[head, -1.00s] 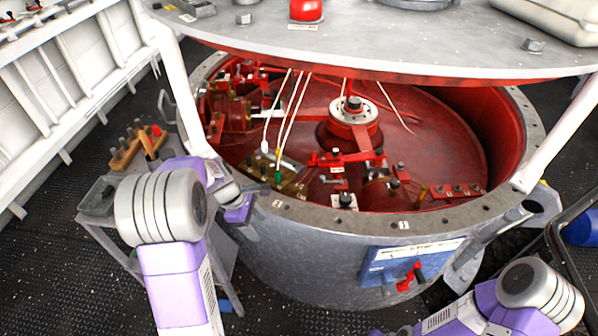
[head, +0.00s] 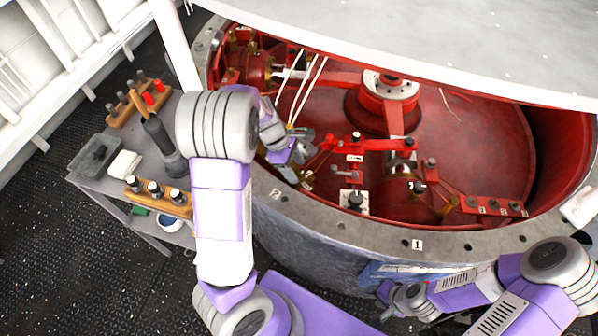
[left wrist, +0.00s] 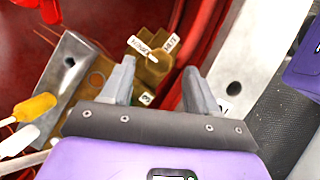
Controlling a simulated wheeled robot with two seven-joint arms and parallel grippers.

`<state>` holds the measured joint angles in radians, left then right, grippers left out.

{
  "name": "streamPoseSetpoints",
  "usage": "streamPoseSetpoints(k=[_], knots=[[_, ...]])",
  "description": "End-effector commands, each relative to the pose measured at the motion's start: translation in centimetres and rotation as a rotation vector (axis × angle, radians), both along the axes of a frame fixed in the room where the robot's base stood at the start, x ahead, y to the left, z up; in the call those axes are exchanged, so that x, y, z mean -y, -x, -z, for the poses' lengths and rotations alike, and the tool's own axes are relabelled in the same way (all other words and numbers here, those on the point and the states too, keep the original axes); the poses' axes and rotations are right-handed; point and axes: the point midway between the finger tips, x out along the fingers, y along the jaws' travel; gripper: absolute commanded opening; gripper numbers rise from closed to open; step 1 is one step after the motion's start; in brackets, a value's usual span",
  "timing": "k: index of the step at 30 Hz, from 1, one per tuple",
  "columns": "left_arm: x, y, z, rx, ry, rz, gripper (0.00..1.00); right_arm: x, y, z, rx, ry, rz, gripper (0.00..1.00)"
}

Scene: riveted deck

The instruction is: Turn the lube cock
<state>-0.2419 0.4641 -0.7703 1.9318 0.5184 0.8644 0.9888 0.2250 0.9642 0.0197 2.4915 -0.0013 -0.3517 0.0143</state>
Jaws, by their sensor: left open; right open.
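A brass fitting (left wrist: 150,70) with small white labels, one reading SHUT, lies ahead of my left gripper in the left wrist view; it appears to be the lube cock. My left gripper (left wrist: 159,75) is open, with its two fingers apart and the brass fitting beyond and between their tips. I cannot tell whether they touch it. In the head view my left gripper (head: 303,150) is inside the drum's near left rim and hides the fitting. My right gripper (head: 392,298) is low at the right, outside the drum, open and empty.
The grey flanged rim (head: 340,228) curves around the red drum interior (head: 470,130). A pale lid (head: 450,45) overhangs it. Pale rods and a yellow-tipped one (left wrist: 34,107) stand close left of my left gripper. A side table (head: 95,185) with tools stands at the left.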

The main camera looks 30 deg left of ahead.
Motion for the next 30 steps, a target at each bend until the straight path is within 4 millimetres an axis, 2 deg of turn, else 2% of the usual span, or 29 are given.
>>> streamPoseSetpoints(k=[1, 6, 15, 17, 26, 30], knots=[[0.3, 0.0, 1.0, -0.003, 0.001, 0.001, 0.60, 0.0, 0.0, 0.6, 0.000, 0.000, 0.000, 0.43], [0.9, -0.2, 2.1, 0.000, 0.001, 0.002, 0.60, 0.0, 0.0, 1.0, 0.001, 0.000, 0.000, 0.43], [1.0, -0.2, 2.3, 0.001, 0.000, 0.002, 0.60, 0.0, 0.0, 1.0, 0.001, 0.000, 0.000, 0.43], [1.0, -0.2, 2.3, 0.001, 0.000, 0.002, 0.52, 0.0, 0.0, 1.0, 0.001, 0.000, 0.000, 0.43], [1.0, -0.3, 2.3, 0.001, 0.000, 0.001, 0.06, 0.0, 0.0, 1.0, 0.001, 0.000, 0.000, 0.43], [0.9, -0.3, 2.2, 0.001, 0.000, 0.005, 0.05, 0.0, 0.0, 1.0, 0.001, 0.000, 0.000, 0.43]])
